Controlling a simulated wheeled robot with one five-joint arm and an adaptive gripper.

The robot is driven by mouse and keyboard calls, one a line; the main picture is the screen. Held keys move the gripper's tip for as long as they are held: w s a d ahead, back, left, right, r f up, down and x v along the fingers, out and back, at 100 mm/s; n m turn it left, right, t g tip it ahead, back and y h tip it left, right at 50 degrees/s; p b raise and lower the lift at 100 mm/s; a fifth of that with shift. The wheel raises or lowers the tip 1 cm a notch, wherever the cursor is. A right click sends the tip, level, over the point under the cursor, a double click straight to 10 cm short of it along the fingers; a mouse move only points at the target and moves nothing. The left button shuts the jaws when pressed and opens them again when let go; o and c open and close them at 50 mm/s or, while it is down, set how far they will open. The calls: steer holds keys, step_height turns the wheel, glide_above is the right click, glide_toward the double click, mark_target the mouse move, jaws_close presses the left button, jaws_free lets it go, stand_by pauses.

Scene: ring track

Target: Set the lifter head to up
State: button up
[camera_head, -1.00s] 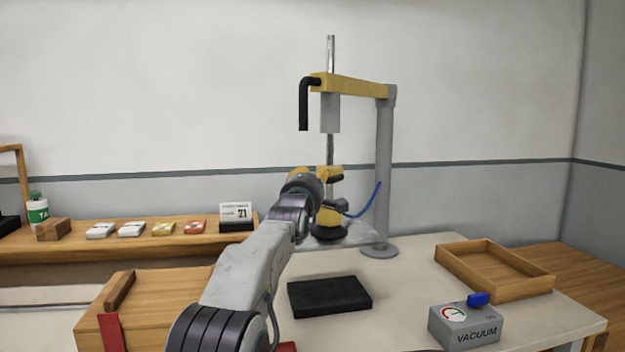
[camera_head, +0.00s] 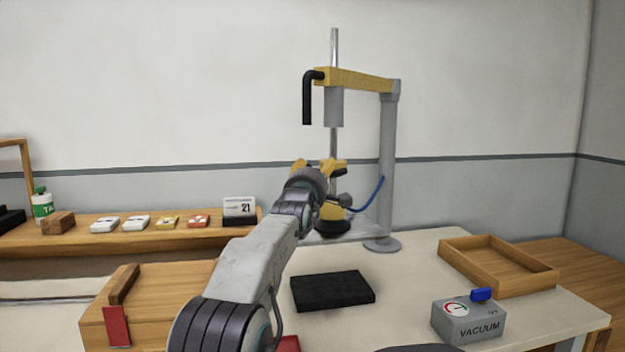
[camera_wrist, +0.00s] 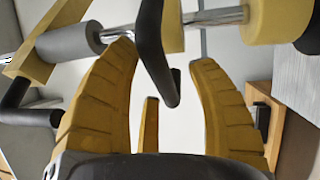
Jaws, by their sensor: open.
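The lifter has a grey post (camera_head: 387,165), a yellow top arm (camera_head: 352,80) and a steel rod (camera_head: 334,145). Its lifter head (camera_head: 331,212), yellow with a black cup at the bottom, sits low on the rod near the table, partly hidden by my arm. My gripper (camera_head: 320,168) is beside the rod just above the head. In the wrist view my yellow fingers (camera_wrist: 165,60) are open, with a black handle (camera_wrist: 156,50) across the gap between them. I cannot tell whether they touch it. The rod (camera_wrist: 215,16) and a yellow collar (camera_wrist: 275,20) show beyond the fingertips.
A grey vacuum box (camera_head: 467,320) with a blue switch and an empty wooden tray (camera_head: 497,267) are on the right. A black pad (camera_head: 332,290) lies on the table in front. A blue hose (camera_head: 370,198) joins the head. A calendar (camera_head: 239,208) stands on the left shelf.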

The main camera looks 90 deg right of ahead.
steer(key=v, duration=1.2)
steer(key=shift+r, duration=0.15)
stand_by(0.8)
